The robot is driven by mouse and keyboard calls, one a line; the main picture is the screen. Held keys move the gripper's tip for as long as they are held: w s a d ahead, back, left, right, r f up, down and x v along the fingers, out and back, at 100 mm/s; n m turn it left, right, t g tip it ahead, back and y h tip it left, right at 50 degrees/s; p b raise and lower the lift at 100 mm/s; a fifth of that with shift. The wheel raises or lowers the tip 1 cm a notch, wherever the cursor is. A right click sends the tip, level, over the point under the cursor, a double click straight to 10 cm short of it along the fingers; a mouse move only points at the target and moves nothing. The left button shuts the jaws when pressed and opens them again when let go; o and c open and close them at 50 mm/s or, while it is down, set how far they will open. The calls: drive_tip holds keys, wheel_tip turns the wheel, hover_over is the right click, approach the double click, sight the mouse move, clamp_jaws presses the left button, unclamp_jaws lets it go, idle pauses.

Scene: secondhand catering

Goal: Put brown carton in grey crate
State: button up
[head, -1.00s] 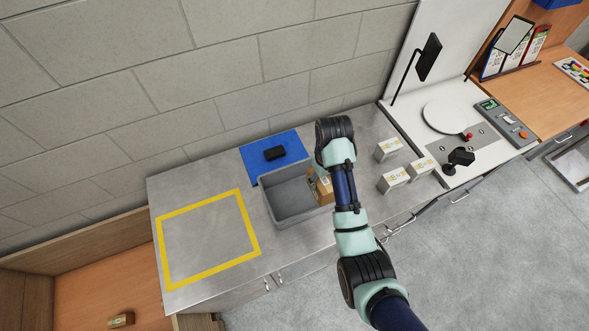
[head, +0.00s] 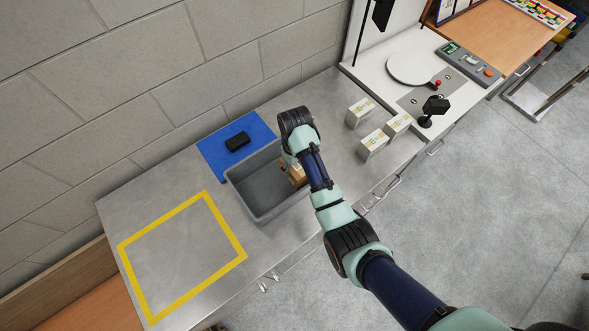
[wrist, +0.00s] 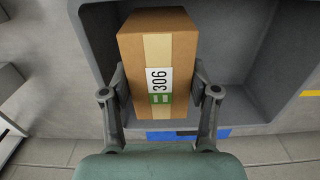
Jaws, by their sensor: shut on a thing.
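The brown carton (wrist: 182,45) has a tan tape strip and a label reading 306. My gripper (wrist: 160,92) is shut on it, one finger on each side. In the head view the carton (head: 297,173) shows partly behind my arm, at the right end of the grey crate (head: 245,212). In the wrist view the crate (wrist: 240,95) lies behind and around the carton, with its wall to the right. I cannot tell whether the carton touches the crate floor. The rest of the crate looks empty.
A blue mat (head: 213,152) with a black object (head: 237,141) lies behind the crate. Several white cartons (head: 373,145) stand to the right. A yellow-taped square (head: 208,199) on the left is bare.

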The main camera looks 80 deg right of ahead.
drive_tip(key=shift+f, duration=2.65)
drive_tip(key=shift+b, duration=0.3)
drive_tip(key=shift+f, duration=0.15)
drive_tip(key=o, duration=1.4)
drive_tip(key=shift+o, duration=0.2)
wheel_tip(320, 180, up, 12)
drive_tip(key=shift+r+p, duration=0.2)
drive_tip(key=shift+p, duration=0.75)
drive_tip(key=shift+w, duration=0.1)
